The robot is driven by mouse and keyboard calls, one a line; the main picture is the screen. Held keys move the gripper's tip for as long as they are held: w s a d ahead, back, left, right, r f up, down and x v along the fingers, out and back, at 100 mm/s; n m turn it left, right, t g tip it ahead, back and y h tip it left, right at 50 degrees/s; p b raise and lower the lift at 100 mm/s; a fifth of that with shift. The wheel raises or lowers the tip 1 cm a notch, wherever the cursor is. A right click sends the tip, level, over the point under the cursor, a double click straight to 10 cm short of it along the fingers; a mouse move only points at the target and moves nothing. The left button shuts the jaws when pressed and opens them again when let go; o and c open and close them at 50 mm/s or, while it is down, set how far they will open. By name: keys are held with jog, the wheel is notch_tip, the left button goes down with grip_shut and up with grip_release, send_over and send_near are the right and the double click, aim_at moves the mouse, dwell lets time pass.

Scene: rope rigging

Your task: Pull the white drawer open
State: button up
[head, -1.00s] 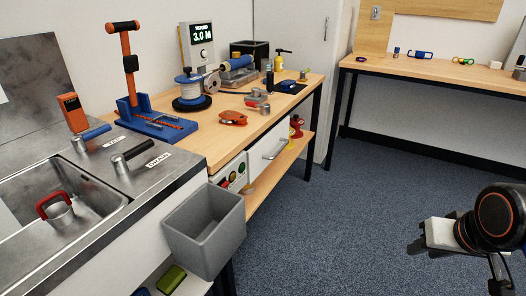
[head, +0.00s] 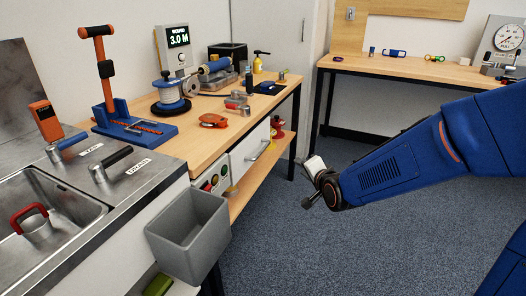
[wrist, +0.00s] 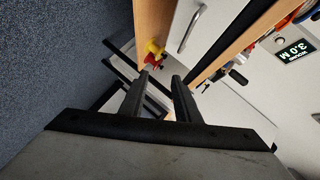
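The white drawer (head: 244,155) sits under the wooden workbench top, above the lower shelf. It looks closed, with a pale bar handle (head: 261,150) on its front. My gripper (head: 308,186) is over the floor to the right of the drawer, apart from it; its fingers are hard to make out there. In the wrist view, my gripper (wrist: 160,78) has two dark fingers spread apart with nothing between them. The drawer's handle (wrist: 191,30) shows beyond the fingertips, near the top of that view, on the drawer's white front (wrist: 202,20).
A grey bin (head: 188,235) hangs at the near end of the workbench (head: 195,148), beside the sink (head: 45,205). A panel with coloured buttons (head: 212,178) is left of the drawer. A red and yellow object (head: 277,128) stands on the lower shelf. The blue carpet (head: 290,245) is clear.

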aim_at(263, 150)
jog(key=w+a+f+m+t+y, duration=0.2)
jog(key=w+a+f, duration=0.1)
jog(key=a, duration=0.5)
jog(key=shift+m, duration=0.3)
jog(key=x, duration=1.7)
jog(key=shift+w+r, duration=0.15)
jog(key=shift+w, duration=0.05)
jog(key=shift+c, duration=0.5)
grip_shut()
